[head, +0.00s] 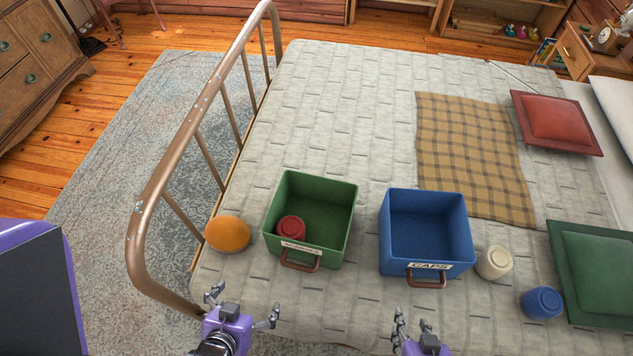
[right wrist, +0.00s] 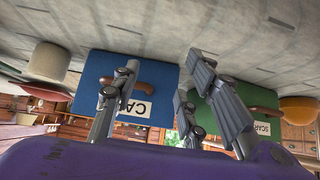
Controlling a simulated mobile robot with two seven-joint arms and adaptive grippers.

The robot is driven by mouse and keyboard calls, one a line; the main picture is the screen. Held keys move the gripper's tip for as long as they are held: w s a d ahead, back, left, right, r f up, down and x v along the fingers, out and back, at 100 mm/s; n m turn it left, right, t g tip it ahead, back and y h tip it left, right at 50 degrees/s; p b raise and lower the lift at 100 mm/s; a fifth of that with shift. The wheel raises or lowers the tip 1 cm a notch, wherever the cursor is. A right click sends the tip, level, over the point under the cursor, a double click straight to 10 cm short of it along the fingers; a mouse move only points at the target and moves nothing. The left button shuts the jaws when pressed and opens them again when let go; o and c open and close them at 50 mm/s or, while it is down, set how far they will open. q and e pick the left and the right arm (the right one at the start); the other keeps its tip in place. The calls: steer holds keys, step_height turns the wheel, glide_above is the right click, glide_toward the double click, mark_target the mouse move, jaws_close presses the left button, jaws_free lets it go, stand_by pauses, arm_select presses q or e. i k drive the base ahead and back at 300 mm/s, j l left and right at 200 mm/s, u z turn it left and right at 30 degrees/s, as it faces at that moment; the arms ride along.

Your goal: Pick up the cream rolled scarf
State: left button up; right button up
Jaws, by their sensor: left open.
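The cream rolled scarf (head: 494,263) sits on the bed, just right of the blue box marked CAPS. In the upside-down right wrist view, the cream scarf (right wrist: 50,62) is at the left, beside the blue box. My right gripper (head: 412,330) is at the bottom edge of the head view, in front of the blue box and left of the scarf. In the wrist view its fingers (right wrist: 163,62) are spread and empty. My left gripper (head: 244,304) is open and empty in front of the green box. Neither gripper touches the scarf.
The blue box (head: 386,236) is empty. The green box (head: 352,206) holds a red rolled scarf (head: 291,228). An orange round item (head: 228,234) is left of it. A blue roll (head: 541,303) and a green cushion (head: 598,262) lie right of the scarf. A metal bed rail (head: 160,180) stands at left.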

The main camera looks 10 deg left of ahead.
mark_target(495, 262)
steer(key=k+l+z, duration=0.1)
steer(key=z, duration=0.25)
steer(key=l+z, duration=0.7)
steer(key=i+l+u, duration=0.15)
steer(key=l, duration=0.25)
steer(key=i+l+u, duration=0.15)
steer(key=l, duration=0.3)
steer(key=i+l+u, duration=0.15)
steer(key=l, duration=0.3)
steer(key=k, duration=0.05)
